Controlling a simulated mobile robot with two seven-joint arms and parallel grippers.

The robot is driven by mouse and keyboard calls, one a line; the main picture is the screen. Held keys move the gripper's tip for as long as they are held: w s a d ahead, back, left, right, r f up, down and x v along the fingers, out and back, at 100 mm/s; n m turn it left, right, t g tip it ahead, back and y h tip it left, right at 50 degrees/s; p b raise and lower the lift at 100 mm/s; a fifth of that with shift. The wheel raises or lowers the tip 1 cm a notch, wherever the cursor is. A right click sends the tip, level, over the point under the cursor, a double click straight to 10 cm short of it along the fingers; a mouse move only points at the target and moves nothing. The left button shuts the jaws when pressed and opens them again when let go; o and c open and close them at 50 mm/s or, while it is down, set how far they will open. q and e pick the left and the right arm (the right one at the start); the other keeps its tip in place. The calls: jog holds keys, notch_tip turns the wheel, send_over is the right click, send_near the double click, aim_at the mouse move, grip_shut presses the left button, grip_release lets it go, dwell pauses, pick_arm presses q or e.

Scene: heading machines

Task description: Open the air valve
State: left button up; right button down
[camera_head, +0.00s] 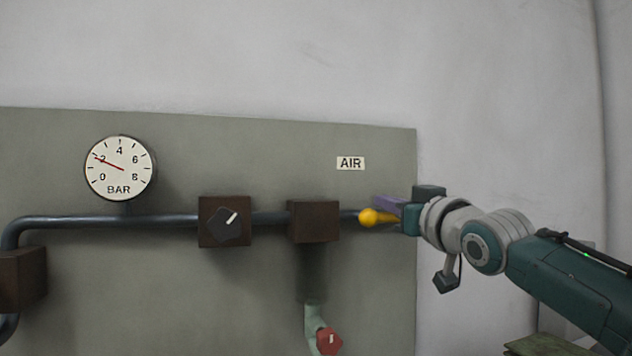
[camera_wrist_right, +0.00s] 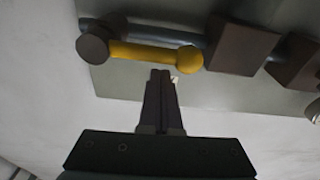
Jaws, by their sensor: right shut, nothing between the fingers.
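The AIR label (camera_head: 350,163) is on the grey-green panel above the pipe. Below it to the right, a yellow valve lever with a ball end (camera_head: 368,217) shows partly behind my right gripper (camera_head: 386,204). In the right wrist view the yellow lever (camera_wrist_right: 145,53) runs from a dark round hub (camera_wrist_right: 92,46) to its ball, lying roughly along the pipe. My right gripper's fingers (camera_wrist_right: 161,76) are shut and empty, tips beside the lever near its ball end. I cannot tell whether they touch it. My left gripper is not in view.
A BAR gauge (camera_head: 120,168) reads about 2. A brown block carries a black knob (camera_head: 230,227) with a white pointer. Another brown block (camera_head: 314,222) sits left of the lever. A red knob (camera_head: 328,341) is on a pale pipe below. White wall is right of the panel.

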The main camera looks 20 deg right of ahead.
pick_arm(q)
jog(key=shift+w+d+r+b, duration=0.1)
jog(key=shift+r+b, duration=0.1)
jog(key=shift+b, duration=0.1)
pick_arm(e)
jog(key=s+r, duration=0.1)
jog(key=s, duration=0.8)
jog(key=shift+s+a+r, duration=0.2)
jog(key=shift+a, duration=0.25)
